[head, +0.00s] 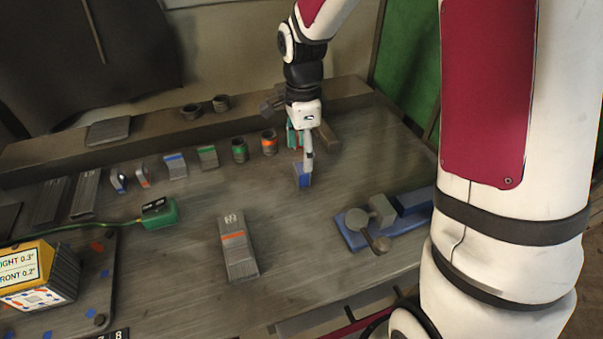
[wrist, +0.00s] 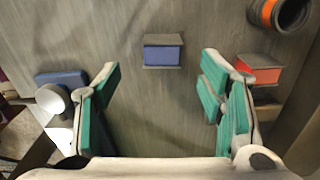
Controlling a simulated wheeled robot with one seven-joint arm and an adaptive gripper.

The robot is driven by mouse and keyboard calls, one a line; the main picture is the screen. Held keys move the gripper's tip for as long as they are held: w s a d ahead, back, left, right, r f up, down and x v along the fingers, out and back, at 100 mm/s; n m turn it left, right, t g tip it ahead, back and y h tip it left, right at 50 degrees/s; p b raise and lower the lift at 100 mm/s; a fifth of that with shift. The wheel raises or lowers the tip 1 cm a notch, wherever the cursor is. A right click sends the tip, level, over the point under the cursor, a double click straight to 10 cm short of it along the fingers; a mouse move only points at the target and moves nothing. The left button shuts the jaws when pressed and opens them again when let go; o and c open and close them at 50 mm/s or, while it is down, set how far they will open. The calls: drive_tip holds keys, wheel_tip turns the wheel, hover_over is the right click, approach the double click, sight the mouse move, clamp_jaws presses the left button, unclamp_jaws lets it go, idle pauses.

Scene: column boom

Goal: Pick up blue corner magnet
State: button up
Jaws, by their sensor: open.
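The blue corner magnet (head: 304,178) stands on the bench in the head view, just below my gripper (head: 305,150). In the wrist view the blue corner magnet (wrist: 162,53) shows a blue face between grey plates, ahead of the gap between the fingertips. My gripper (wrist: 160,80) is open, with one teal-padded finger on each side and nothing between the pads. I cannot tell the exact height of the fingertips above the bench.
A red-orange corner block (wrist: 259,76) lies close to the right finger, and an orange-ringed cylinder (wrist: 280,13) is beyond it. A blue-based vise (head: 365,232) stands right of centre. A grey block with an orange stripe (head: 237,247) lies nearer. Bench between is clear.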

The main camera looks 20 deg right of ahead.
sight(302, 168)
drive_tip(key=shift+w+f, duration=0.1)
drive_tip(key=shift+f, duration=2.95)
clamp_jaws()
drive_tip(key=shift+r, duration=0.1)
